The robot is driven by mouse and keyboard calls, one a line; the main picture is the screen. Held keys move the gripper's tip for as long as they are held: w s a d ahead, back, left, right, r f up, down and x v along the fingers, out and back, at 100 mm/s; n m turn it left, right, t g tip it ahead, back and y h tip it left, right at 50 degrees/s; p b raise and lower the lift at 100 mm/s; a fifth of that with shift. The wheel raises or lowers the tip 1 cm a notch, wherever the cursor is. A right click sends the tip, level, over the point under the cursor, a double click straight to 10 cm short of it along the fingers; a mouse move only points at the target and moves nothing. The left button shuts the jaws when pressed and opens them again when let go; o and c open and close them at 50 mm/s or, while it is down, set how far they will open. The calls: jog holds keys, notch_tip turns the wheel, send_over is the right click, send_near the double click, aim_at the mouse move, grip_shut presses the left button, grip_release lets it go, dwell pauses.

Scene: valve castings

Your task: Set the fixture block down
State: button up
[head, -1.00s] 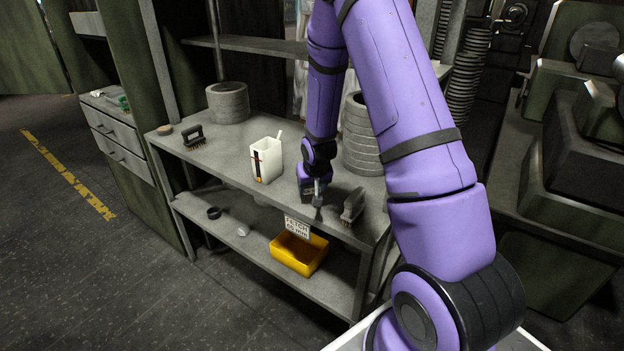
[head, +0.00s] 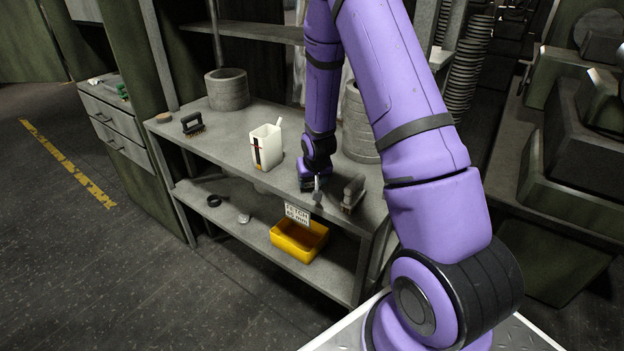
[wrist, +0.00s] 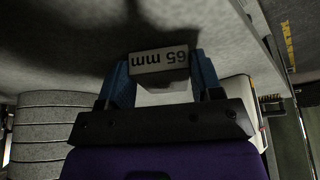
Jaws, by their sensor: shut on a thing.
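The fixture block (wrist: 160,62) is a small grey block with a "65 mm" label, upside down in the wrist view. My gripper (wrist: 158,80) is shut on it, with a blue finger on each side. In the head view my gripper (head: 316,184) is low over the front part of the grey bench top (head: 235,150), between the white container and a brush. The block (head: 317,196) shows there only as a small grey shape under the gripper. I cannot tell whether it touches the bench top.
A white container (head: 266,148) stands left of my gripper and a brush (head: 353,193) close on its right. Grey ring stacks (head: 227,90) (head: 358,125) stand behind. A yellow bin (head: 298,240) is on the lower shelf, below a white label (head: 297,213).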

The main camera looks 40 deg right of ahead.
jog(key=shift+f, duration=0.2)
jog(key=o, duration=1.5)
jog(key=shift+o, duration=0.2)
jog(key=v, duration=1)
jog(key=shift+r, duration=0.4)
jog(key=shift+s, duration=0.1)
jog(key=s+a+r+n, duration=0.1)
jog(key=s+a+r, duration=0.25)
jog(key=r, duration=0.55)
jog(key=s+a+r+n, duration=0.1)
jog(key=s+a+r, duration=0.3)
jog(key=r, duration=0.5)
jog(key=s+a+r, duration=0.1)
jog(key=s+r, duration=0.2)
jog(key=s, duration=0.3)
jog(key=s+a+r+n+y, duration=0.1)
jog(key=s+a+r, duration=0.1)
jog(key=s+r, duration=0.2)
jog(key=s+a+r+n, duration=0.1)
jog(key=s+a+r, duration=0.1)
jog(key=s, duration=0.7)
jog(key=shift+s+r+t+y, duration=0.3)
jog(key=shift+s+r+t, duration=0.1)
jog(key=shift+r, duration=0.4)
